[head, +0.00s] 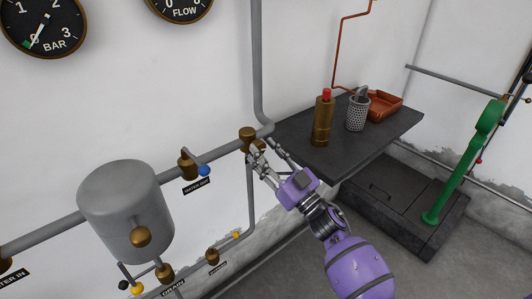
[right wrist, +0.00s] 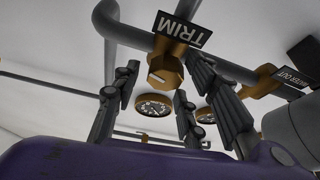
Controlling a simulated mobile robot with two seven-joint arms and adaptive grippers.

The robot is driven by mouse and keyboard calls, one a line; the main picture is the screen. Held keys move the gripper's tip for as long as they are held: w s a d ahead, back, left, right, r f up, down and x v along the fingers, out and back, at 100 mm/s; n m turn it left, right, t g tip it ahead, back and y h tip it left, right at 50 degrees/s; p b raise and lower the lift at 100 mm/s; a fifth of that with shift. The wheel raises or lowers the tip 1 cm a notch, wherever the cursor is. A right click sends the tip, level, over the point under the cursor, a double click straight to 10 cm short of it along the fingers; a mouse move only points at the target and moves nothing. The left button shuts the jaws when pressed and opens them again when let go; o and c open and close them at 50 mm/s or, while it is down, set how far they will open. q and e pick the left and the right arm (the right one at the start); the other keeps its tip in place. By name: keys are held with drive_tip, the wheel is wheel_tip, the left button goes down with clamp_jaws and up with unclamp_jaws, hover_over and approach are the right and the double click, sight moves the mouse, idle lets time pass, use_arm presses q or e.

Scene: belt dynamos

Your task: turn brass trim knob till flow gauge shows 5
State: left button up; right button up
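The brass trim knob (head: 247,134) sits on the grey wall pipe in the head view. In the right wrist view the brass knob (right wrist: 165,70) hangs beside the black TRIM label (right wrist: 180,32). My right gripper (head: 262,150) reaches up to it from below right. Its fingers are spread on either side of the knob, with gaps showing in the right wrist view; contact cannot be told. The flow gauge (head: 183,9) is cut off at the top of the head view, so its needle does not show. My left gripper is not in view.
A BAR gauge (head: 43,28) points near 0. A grey tank (head: 124,208) and a water-out valve (head: 188,166) with a blue-tipped lever are left of the knob. A dark shelf (head: 335,157) carries a brass bottle (head: 323,120), a perforated cup (head: 357,112) and an orange tray (head: 386,104).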

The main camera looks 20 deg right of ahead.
drive_tip(key=c, duration=0.9)
drive_tip(key=shift+o, duration=0.2)
drive_tip(key=shift+w+d+r+n+y, duration=0.15)
drive_tip(key=shift+n+y, duration=0.1)
drive_tip(key=shift+n, duration=0.4)
drive_tip(key=shift+s+r+n+y, duration=0.1)
drive_tip(key=shift+n+y, duration=0.15)
drive_tip(key=shift+n, duration=0.4)
drive_tip(key=o, duration=1)
drive_tip(key=shift+d, duration=0.1)
drive_tip(key=shift+f+g, duration=0.1)
drive_tip(key=shift+g, duration=0.2)
drive_tip(key=shift+f, duration=0.1)
drive_tip(key=v, duration=1.1)
drive_tip(key=shift+s+d, duration=0.15)
drive_tip(key=shift+s, duration=0.25)
